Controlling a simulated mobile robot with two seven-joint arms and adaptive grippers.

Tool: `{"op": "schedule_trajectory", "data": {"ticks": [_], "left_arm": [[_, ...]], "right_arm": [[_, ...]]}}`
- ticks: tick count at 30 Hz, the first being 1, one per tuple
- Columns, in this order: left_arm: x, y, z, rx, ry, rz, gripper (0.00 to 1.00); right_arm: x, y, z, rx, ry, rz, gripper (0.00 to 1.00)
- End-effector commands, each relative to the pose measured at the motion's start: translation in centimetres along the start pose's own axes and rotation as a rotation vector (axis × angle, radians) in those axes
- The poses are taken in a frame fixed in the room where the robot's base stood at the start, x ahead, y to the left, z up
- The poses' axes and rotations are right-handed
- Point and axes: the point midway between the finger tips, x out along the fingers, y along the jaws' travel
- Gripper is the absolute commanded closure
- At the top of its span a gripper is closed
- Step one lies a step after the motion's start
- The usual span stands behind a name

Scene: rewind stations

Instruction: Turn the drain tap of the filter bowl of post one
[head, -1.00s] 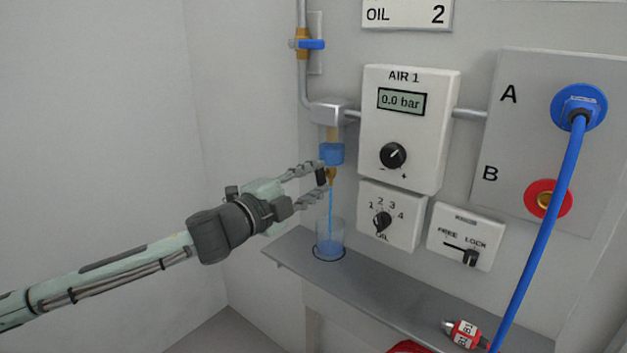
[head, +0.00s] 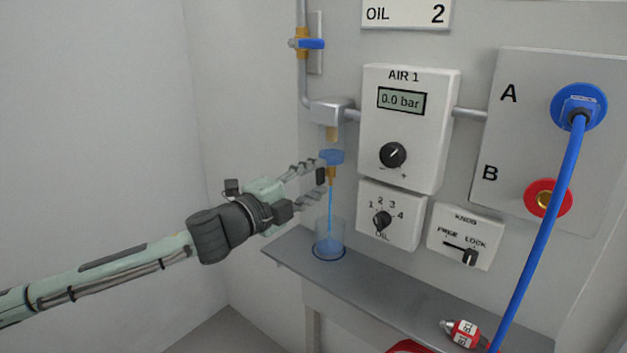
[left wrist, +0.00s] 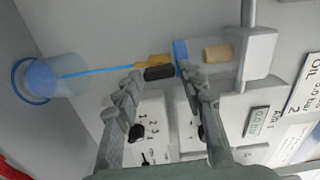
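The filter bowl (head: 332,157) of post one hangs below a grey housing (head: 332,111), with a little blue liquid in its bottom. Its brass drain tap (head: 331,173) has a black handle (head: 320,176). A thin blue stream runs from the tap into a clear cup (head: 330,240). My left gripper (head: 322,183) is open just left of the tap. In the left wrist view its fingers (left wrist: 158,69) stand apart either side of the black handle (left wrist: 159,72); the bowl (left wrist: 181,57) is behind the right fingertip. I cannot tell whether a finger touches the handle. My right gripper is not in view.
The cup stands on a grey shelf (head: 375,290). A blue hose (head: 545,230) hangs at right. The space left of the bowl is clear.

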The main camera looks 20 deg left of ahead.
Motion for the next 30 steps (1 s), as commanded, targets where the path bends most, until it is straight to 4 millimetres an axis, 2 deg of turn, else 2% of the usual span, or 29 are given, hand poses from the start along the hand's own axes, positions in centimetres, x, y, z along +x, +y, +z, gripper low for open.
{"op": "schedule_trajectory", "data": {"ticks": [2,10,14,30], "left_arm": [[0.0,0.0,0.0,0.000,0.000,0.000,0.47],[0.0,0.0,0.0,-0.001,0.000,0.000,0.47],[-0.7,0.2,0.1,-0.001,-0.001,0.003,0.47],[-8.4,0.3,0.1,-0.002,-0.001,0.006,0.47]], "right_arm": [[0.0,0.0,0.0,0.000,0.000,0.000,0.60],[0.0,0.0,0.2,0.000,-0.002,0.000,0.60],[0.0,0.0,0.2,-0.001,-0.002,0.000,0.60],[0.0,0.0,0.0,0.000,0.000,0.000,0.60]]}}
